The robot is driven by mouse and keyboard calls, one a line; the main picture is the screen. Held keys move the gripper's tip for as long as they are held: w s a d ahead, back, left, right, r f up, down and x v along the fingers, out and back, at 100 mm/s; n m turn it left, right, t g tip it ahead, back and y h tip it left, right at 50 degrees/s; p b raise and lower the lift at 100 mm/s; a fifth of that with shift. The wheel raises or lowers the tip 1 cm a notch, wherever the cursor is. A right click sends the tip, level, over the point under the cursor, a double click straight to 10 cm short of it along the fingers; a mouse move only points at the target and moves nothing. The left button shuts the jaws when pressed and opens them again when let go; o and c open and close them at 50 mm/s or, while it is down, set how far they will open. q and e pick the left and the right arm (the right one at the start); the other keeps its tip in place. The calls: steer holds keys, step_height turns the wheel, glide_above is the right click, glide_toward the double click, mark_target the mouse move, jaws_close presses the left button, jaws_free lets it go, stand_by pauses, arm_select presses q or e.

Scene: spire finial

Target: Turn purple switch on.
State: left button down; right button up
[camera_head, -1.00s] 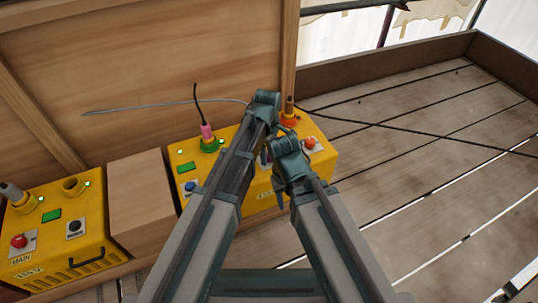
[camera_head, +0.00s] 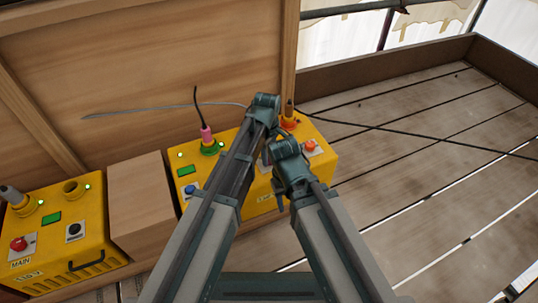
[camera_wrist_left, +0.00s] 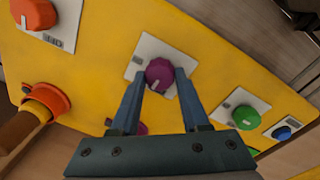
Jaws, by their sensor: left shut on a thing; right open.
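The purple switch (camera_wrist_left: 159,73) is a round knob on a white plate, set in the face of a yellow box (camera_head: 324,162). In the left wrist view my left gripper (camera_wrist_left: 162,78) has one finger on each side of the knob and is shut on it. In the head view my left gripper (camera_head: 266,152) reaches down to this box, and my arms hide the purple switch and the fingertips. My right gripper (camera_head: 285,152) is beside it, open; its fingers are hard to make out.
The same box bears a red-orange knob (camera_wrist_left: 33,14), a green knob (camera_wrist_left: 219,118), a blue knob (camera_wrist_left: 283,132) and an orange socket (camera_wrist_left: 47,103) with a plug. A pink plug (camera_head: 206,134) stands in a green socket. A second yellow box (camera_head: 55,230) stands left beyond a wooden block (camera_head: 141,200).

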arm_select(q)
steer(key=m, duration=0.8)
steer(key=shift+w+m, duration=0.1)
steer(key=shift+m, duration=0.3)
steer(key=m, duration=0.4)
steer(key=shift+g, duration=0.3)
steer(key=shift+m, duration=2.2)
steer(key=shift+c, duration=2)
jaws_free()
steer(key=shift+r, duration=0.15)
